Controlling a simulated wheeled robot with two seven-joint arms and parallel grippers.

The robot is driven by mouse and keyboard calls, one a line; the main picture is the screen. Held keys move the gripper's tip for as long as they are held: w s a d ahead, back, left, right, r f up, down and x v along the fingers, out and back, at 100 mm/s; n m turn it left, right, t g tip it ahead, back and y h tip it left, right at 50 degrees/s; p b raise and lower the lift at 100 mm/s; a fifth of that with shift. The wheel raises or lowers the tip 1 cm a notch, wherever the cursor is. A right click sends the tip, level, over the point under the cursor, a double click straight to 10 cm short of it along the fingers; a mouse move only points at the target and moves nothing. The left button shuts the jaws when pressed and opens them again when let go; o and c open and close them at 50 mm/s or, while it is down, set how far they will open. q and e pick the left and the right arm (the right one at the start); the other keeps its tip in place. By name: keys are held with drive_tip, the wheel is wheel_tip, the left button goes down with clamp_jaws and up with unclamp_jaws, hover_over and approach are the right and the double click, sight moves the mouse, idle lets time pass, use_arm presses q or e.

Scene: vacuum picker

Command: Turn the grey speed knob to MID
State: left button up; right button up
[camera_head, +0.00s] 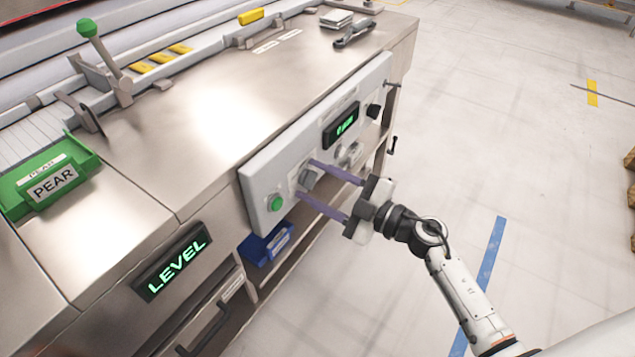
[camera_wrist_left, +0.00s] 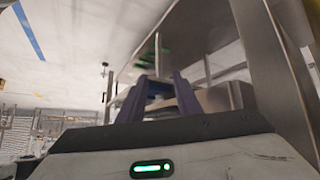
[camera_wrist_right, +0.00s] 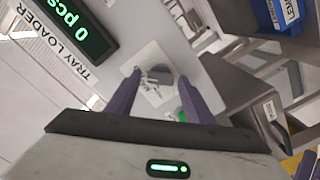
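The grey speed knob (camera_head: 308,179) is on the front control panel (camera_head: 262,178), near the green button (camera_head: 276,203). In the right wrist view the grey knob (camera_wrist_right: 158,88) sits on a pale square plate, partly between my fingertips. My right gripper (camera_head: 306,178) has its two purple fingers apart, with the tips at the panel on either side of the knob; I cannot tell whether they touch it. The knob's pointer and its MID mark are not readable. My left gripper (camera_wrist_left: 160,80) shows only in its wrist view, fingers apart and empty.
A lit display (camera_head: 341,125) and a black knob (camera_head: 373,111) are further along the panel. A blue bin (camera_head: 266,246) sits below it. A LEVEL display (camera_head: 173,262) and a green PEAR tray (camera_head: 50,178) are at the left. The floor at right is open.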

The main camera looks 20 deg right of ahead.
drive_tip(key=c, duration=0.9)
drive_tip(key=shift+o, duration=0.2)
drive_tip(key=shift+n, duration=0.4)
drive_tip(key=n, duration=0.2)
drive_tip(key=shift+f+n, duration=0.15)
drive_tip(key=shift+n, duration=0.25)
drive_tip(key=n+b, duration=0.1)
drive_tip(key=n, duration=0.4)
drive_tip(key=shift+f, duration=0.15)
drive_tip(key=o, duration=1)
drive_tip(key=shift+o, duration=0.2)
drive_tip(key=shift+s, duration=0.1)
